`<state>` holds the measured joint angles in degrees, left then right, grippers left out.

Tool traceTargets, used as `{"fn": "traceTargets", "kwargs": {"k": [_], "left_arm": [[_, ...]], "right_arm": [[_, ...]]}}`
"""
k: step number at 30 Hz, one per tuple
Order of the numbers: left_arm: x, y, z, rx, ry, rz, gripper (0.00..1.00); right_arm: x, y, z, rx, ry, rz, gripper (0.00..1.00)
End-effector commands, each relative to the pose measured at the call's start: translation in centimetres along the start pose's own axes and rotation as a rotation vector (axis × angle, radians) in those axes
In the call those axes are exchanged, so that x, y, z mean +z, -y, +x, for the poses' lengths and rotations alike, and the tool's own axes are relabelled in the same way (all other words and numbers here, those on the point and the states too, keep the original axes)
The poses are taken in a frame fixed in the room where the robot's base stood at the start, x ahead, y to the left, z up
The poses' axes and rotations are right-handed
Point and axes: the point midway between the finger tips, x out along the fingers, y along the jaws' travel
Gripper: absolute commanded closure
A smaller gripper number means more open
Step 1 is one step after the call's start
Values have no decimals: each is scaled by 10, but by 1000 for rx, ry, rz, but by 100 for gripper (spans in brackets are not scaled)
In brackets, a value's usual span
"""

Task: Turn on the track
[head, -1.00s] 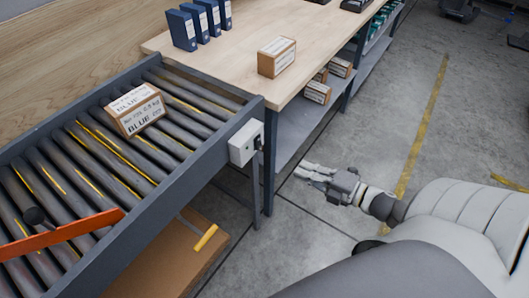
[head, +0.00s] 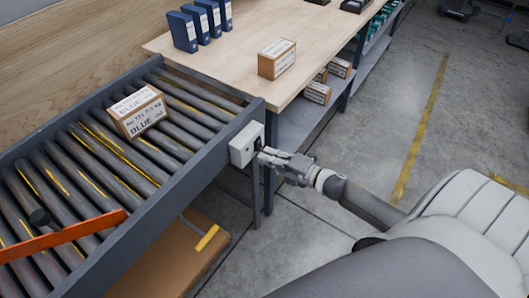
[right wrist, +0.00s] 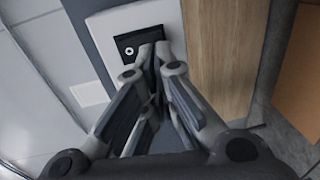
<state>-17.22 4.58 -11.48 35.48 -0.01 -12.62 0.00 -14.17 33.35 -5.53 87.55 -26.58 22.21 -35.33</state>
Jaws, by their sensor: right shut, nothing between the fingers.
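The track is a roller conveyor (head: 75,248) with a dark frame at the left of the head view. A white switch box (head: 241,147) is fixed to its near end. In the right wrist view the box (right wrist: 177,18) carries a black switch (right wrist: 129,50) with a small round light mark. My right gripper (head: 262,154) is shut and empty. Its fingertips are at the switch, covering the switch's right part in the right wrist view (right wrist: 154,47). I cannot tell whether they touch it. My left gripper is out of view.
A carton labelled BLUE (head: 138,111) sits on the rollers. An orange bar (head: 62,237) crosses them at lower left. A wooden table (head: 330,38) with blue binders (head: 182,31) and another carton (head: 277,58) adjoins the conveyor. The floor at right (head: 400,100) is mostly clear.

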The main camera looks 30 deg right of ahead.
Motion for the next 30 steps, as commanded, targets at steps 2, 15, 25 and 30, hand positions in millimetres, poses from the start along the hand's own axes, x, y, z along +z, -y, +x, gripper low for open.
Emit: {"fn": "traceTargets", "kwargs": {"k": [2, 15, 25, 30], "left_arm": [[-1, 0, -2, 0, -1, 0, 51], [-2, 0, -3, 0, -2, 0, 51], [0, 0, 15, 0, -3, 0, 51], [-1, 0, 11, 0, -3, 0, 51]], "right_arm": [[0, -1, 8, 0, 1, 0, 100], [0, 0, 16, -1, 1, 0, 100], [0, 6, 21, 36, 1, 2, 100], [0, 1, 21, 41, 0, 1, 100]]}}
